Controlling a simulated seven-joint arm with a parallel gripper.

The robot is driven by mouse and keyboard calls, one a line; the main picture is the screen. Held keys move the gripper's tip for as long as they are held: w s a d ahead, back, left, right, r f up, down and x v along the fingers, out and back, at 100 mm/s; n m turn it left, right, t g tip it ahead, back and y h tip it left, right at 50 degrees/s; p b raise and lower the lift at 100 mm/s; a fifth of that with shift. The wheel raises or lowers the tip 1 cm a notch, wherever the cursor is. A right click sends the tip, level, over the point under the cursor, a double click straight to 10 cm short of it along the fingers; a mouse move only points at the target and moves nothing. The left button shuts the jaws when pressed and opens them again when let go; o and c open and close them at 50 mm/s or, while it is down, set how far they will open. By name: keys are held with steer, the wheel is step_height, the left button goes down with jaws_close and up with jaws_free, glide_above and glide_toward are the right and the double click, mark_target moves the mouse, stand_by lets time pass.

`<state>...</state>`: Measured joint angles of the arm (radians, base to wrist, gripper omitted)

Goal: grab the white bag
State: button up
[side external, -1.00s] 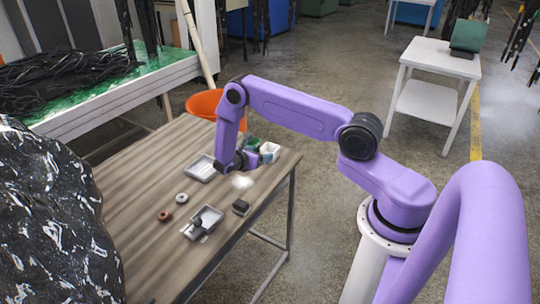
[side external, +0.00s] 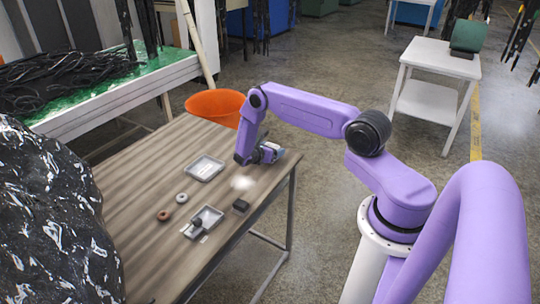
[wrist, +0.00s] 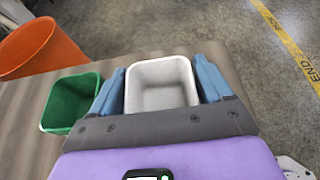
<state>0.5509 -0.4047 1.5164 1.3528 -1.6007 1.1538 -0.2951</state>
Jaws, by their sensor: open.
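No plain bag shape shows; the white thing at my gripper looks like an open square container with rounded corners. In the wrist view this white container (wrist: 160,92) lies between the two blue fingers of my gripper (wrist: 161,78). The fingers are open, one at each side of it; I cannot tell whether they touch it. In the side view my gripper (side external: 266,154) is low over the table's far right corner and mostly hides the white container.
A green container (wrist: 67,102) stands just left of the left finger. An orange bin (side external: 214,106) is beyond the table (side external: 140,235). Grey trays (side external: 205,168), a dark block (side external: 240,205) and small rings (side external: 164,215) lie nearer. A large dark, white-marked mass (side external: 55,220) is at left.

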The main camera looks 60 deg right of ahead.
steer(key=shift+c, duration=0.4)
steer(key=c, duration=0.6)
steer(key=shift+r, duration=0.1)
